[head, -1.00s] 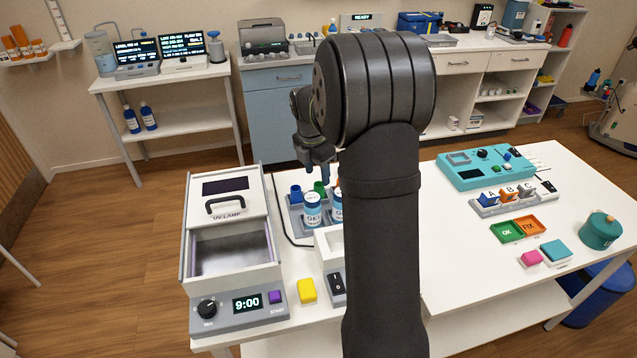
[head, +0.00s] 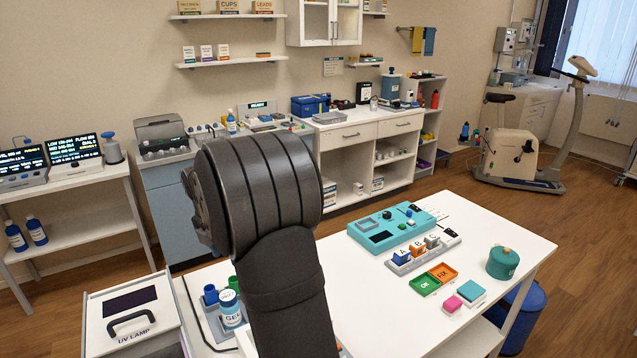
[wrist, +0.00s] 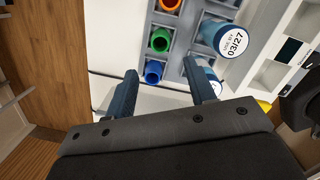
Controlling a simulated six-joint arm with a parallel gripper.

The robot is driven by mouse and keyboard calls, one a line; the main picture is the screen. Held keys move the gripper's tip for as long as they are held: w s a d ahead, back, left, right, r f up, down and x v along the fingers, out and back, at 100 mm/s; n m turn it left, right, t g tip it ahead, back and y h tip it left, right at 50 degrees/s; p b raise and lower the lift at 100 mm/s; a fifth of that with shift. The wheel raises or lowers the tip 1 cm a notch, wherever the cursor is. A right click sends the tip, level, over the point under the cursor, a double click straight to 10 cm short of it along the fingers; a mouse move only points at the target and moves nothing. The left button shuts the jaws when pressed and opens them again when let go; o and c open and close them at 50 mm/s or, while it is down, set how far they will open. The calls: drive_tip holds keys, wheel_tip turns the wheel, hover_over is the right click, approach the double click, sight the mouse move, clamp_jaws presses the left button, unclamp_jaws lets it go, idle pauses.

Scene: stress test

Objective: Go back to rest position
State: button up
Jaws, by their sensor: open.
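My gripper (wrist: 165,92) shows in the wrist view, its two blue-grey fingers apart with nothing between them. It is above the white table (wrist: 125,40), near a grey rack (wrist: 185,50) with blue, green and orange tubes or caps. A bottle with a white lid marked 03/27 (wrist: 234,40) stands in the rack beside the right finger; a second bottle is partly hidden behind that finger. In the head view my dark arm stands in front of the table and hides the gripper. A gel bottle (head: 230,308) shows just left of the arm.
A UV lamp box (head: 130,312) with a handle stands left of my arm. To the right are a teal device (head: 391,229), an A-B-C block holder (head: 424,252), green and orange trays (head: 425,285), pink and teal blocks (head: 452,304) and a teal pot (head: 503,262). The table between is largely clear.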

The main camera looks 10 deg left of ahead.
drive_tip(key=f, duration=0.3)
drive_tip(key=w+f, duration=0.1)
drive_tip(key=f, duration=0.6)
drive_tip(key=shift+w+d+f, duration=0.15)
drive_tip(key=shift+d+f, duration=0.05)
drive_tip(key=shift+r, duration=1.6)
